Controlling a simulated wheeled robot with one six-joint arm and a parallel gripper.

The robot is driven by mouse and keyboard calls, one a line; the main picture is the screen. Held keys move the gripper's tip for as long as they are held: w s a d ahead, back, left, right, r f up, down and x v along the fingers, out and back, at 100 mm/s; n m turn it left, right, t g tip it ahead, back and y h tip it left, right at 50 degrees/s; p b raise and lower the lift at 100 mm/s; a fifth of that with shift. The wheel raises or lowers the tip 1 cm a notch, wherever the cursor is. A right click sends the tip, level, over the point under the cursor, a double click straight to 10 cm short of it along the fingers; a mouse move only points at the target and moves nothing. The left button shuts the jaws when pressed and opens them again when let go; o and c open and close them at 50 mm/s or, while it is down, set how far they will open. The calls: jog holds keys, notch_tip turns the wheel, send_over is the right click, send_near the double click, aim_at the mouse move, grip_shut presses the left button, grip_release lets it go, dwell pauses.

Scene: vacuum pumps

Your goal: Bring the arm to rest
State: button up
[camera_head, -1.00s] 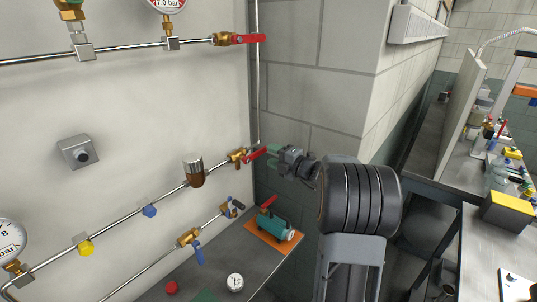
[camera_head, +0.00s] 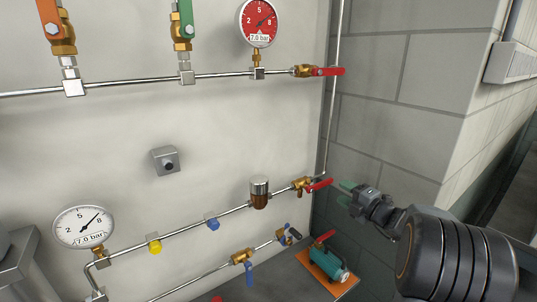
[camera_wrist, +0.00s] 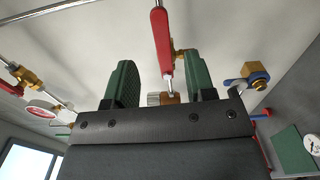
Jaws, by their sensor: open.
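My gripper (camera_head: 347,188) is in the air at the right of the wall panel, its green fingers pointing left toward the red-handled valve (camera_head: 318,186) on the middle pipe. A small gap shows between the fingertips and that red lever in the head view. In the wrist view my gripper (camera_wrist: 163,78) is open, with two green fingers apart and nothing held. A red lever (camera_wrist: 161,48) shows between and beyond the fingers there; its distance is hard to tell. My black arm covers the lower right of the head view.
A teal pump with a red lever (camera_head: 328,258) stands on an orange base below my gripper. A round gauge (camera_head: 85,227) and a red gauge (camera_head: 259,22) are on the wall pipes. A block wall corner (camera_head: 455,125) rises behind my arm.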

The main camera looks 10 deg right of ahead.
jog(key=s+a+f+n+g, duration=0.5)
jog(key=n, duration=0.8)
jog(key=s+a+f+n+g, duration=0.4)
jog(key=s+f+n+g, duration=0.15)
jog(key=n, duration=0.65)
jog(key=s+a+n+h+b, duration=0.2)
jog(key=s+n, duration=0.5)
jog(key=n, duration=0.4)
jog(key=s+a+n+g+h+b, duration=0.1)
jog(key=s+a+n+h, duration=0.4)
jog(key=n, duration=0.7)
jog(key=shift+s+a+r+n+b, duration=0.3)
jog(key=shift+s+a+b, duration=0.45)
jog(key=shift+s+a, duration=0.1)
jog(key=shift+c, duration=0.7)
jog(key=shift+a, duration=0.1)
